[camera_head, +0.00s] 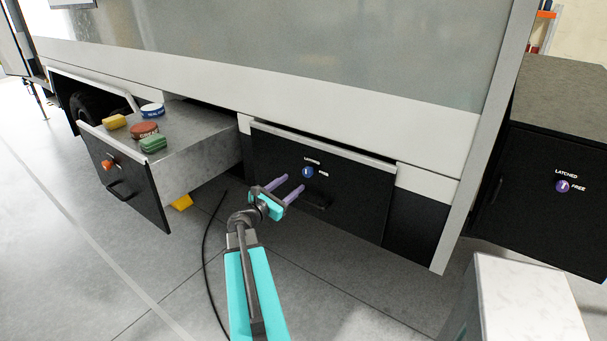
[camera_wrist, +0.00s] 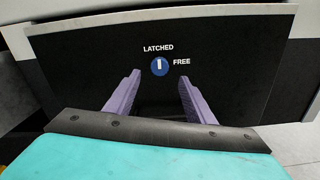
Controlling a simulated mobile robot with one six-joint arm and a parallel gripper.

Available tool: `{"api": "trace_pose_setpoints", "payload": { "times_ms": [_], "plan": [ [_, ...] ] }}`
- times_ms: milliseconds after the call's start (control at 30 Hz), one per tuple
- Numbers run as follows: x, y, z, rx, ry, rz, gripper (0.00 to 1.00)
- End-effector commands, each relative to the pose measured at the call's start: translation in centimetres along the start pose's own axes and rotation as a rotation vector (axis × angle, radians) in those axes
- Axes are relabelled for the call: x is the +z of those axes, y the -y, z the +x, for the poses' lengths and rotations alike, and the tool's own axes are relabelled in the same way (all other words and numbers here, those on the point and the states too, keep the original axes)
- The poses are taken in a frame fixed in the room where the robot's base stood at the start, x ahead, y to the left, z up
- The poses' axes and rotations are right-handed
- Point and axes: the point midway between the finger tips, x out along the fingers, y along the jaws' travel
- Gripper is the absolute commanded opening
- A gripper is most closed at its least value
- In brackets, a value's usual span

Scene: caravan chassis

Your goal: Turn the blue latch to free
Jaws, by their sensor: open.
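The blue latch (camera_head: 308,172) is a round knob on the black front of a closed drawer (camera_head: 350,200) under the caravan. In the wrist view the blue latch (camera_wrist: 160,66) has a white mark standing upright, toward the word LATCHED above it; FREE is printed to its right. My gripper (camera_head: 293,186) is open and empty, with purple fingers pointing at the drawer front. In the wrist view my gripper's fingers (camera_wrist: 158,80) lie on either side below the latch, apart from it.
An open drawer (camera_head: 140,190) with an orange latch (camera_head: 107,164) stands out at left, holding several tins and blocks. A black cabinet (camera_head: 550,170) with a purple latch (camera_head: 562,186) is at right. A pale box (camera_head: 525,300) stands at lower right. A black cable lies on the floor.

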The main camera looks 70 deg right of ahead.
Motion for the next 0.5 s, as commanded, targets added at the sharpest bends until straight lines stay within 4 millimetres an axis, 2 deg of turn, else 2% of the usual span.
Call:
{"api": "trace_pose_setpoints", "payload": {
  "times_ms": [100, 500],
  "plan": [
    [0.1, -0.1, 1.7, -0.001, 0.0, 0.0, 0.49],
    [0.1, -0.1, 6.3, -0.001, 0.0, 0.0, 0.49]
  ]
}}
